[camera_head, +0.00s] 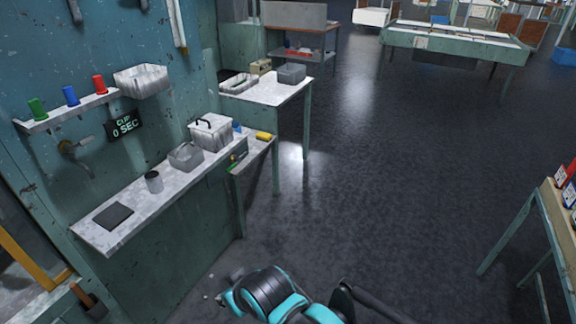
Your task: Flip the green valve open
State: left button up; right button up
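I cannot clearly make out a green valve. A small green and yellow fitting (233,158) shows at the edge of the lower shelf, too small to tell what it is or how it is set. A metal tap-like fitting (70,147) sticks out of the teal wall at the left; it does not look green. A green cup-shaped piece (37,108) stands on the small wall shelf, beside a blue one (70,95) and a red one (98,84). Teal and black links of mine show at the bottom middle. I see no gripper fingers, so neither gripper is in view.
A white wall counter (150,205) holds a dark pad (113,216), a grey can (153,182), a grey bin (186,156) and a lidded white box (211,132). A side table (265,90) stands behind. Another table (555,205) is at right. The floor between is clear.

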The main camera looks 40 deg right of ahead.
aim_at(236, 160)
jog(key=z, duration=1)
